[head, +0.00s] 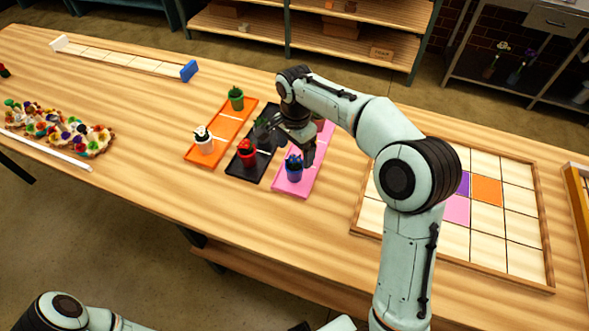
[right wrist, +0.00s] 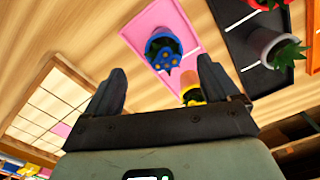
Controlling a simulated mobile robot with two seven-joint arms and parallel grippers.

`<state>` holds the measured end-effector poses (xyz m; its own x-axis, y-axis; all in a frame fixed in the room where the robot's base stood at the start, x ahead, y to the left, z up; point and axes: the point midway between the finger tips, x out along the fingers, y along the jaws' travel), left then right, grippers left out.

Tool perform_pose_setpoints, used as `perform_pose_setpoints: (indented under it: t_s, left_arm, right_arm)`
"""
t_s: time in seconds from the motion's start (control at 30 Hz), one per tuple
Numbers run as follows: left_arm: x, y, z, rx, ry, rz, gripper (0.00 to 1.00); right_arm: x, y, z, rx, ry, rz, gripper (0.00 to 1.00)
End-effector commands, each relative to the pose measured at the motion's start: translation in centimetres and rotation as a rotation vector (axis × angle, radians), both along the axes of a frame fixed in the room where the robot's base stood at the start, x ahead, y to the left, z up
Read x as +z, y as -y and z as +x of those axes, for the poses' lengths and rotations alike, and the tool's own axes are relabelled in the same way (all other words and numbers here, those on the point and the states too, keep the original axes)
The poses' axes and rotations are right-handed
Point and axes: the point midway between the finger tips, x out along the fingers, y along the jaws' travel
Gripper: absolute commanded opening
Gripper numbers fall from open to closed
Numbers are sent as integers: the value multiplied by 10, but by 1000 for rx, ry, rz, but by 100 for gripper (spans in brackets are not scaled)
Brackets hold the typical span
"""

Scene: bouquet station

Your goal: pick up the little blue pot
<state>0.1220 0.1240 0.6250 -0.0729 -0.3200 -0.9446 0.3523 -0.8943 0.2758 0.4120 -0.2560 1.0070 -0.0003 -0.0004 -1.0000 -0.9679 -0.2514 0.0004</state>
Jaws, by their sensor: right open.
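The little blue pot (head: 294,173) with a blue plant stands upright on the near end of a pink tray (head: 283,190). In the right wrist view the blue pot (right wrist: 158,46) shows ahead of and roughly between the fingers, its plant dotted with yellow. My right gripper (head: 302,148) is above the pink tray, just behind the blue pot in the head view. In the right wrist view the right gripper (right wrist: 162,82) is open, with nothing held. I cannot tell its exact distance from the pot. My left gripper is out of view.
A red pot (head: 247,157) stands close left on a black tray (head: 241,172). A framed grid board (head: 520,214) lies right.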

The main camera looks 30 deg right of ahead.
Motion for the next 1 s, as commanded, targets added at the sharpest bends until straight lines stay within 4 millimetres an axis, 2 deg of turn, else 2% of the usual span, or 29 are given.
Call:
perform_pose_setpoints:
  t_s: [0.03, 0.1, 0.37, 0.63, 0.77, 0.97, 1.0]
  left_arm:
    - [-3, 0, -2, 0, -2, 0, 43]
    - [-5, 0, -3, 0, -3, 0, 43]
    - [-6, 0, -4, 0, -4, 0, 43]
    - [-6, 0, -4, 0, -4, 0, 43]
    - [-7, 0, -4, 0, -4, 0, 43]
    - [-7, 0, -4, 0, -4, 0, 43]
    - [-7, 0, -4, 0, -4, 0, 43]
  right_arm:
    - [-12, 0, -1, 0, -4, 0, 89]
    - [-23, 0, -1, 0, -3, 0, 89]
    - [-42, 0, 1, 1, 0, -1, 89]
    - [-81, 0, 4, 0, -2, -1, 89]
    - [-88, -1, 4, 1, 1, 0, 89]
    - [-88, -1, 4, 1, 2, 0, 89]
    - [-88, -1, 4, 1, 2, 0, 76]
